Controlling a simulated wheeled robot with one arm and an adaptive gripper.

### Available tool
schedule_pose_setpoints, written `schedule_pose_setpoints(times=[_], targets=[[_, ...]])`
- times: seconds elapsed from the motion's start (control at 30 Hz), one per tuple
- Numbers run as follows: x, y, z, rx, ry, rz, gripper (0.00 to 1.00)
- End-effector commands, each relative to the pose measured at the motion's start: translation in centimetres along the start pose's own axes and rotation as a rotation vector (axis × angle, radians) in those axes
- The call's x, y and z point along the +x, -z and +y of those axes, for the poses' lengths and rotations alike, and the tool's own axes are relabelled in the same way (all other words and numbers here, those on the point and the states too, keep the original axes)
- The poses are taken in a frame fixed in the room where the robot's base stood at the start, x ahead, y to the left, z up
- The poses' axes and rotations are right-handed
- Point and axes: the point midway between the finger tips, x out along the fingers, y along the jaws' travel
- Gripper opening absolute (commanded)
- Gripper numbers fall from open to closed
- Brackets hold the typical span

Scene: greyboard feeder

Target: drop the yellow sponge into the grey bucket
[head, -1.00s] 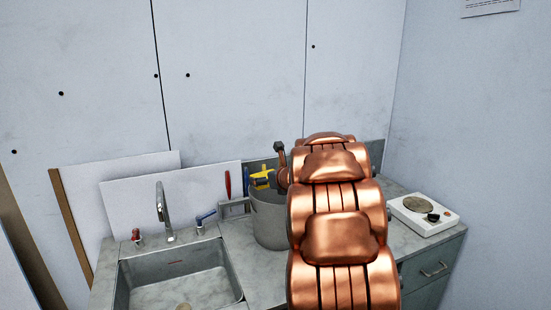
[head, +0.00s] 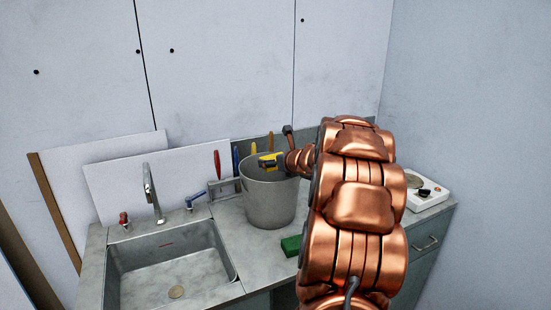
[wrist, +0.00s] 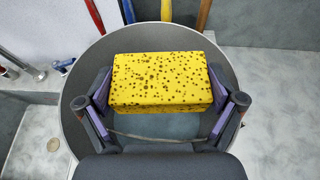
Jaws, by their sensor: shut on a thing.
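The yellow sponge (wrist: 162,82) has dark spots and sits between my gripper's two fingers in the wrist view. My gripper (wrist: 165,100) is shut on it, one purple-lined pad at each end. The grey bucket (head: 269,205) stands upright on the counter right of the sink. In the wrist view the bucket's rim (wrist: 75,125) surrounds the sponge and fingers, and its inside shows below them. In the head view the sponge (head: 271,159) shows small at the bucket's mouth, partly hidden by the gripper. I cannot tell its exact height against the rim.
A green block (head: 291,245) lies on the counter in front of the bucket. The sink (head: 165,262) with its tap (head: 150,193) is at the left. Several coloured handles stand behind the bucket. A white device (head: 428,196) sits at the right.

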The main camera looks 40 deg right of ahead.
Motion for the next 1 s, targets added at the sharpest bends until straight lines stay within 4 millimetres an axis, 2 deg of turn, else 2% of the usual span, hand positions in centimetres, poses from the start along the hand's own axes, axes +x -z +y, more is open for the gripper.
schedule_pose_setpoints(times=[0.4, 0.43, 0.5, 0.83, 1.0], targets=[[0.1, 0.5, -0.1, 0.001, 0.003, 0.000, 0.75], [0.1, 0.5, -0.1, 0.001, 0.003, 0.000, 0.96], [0.1, 0.5, -0.1, 0.001, 0.003, 0.000, 1.00], [0.1, 0.5, -0.1, 0.001, 0.003, 0.000, 1.00], [-1.0, 0.5, -0.2, 0.001, 0.003, 0.001, 1.00]])
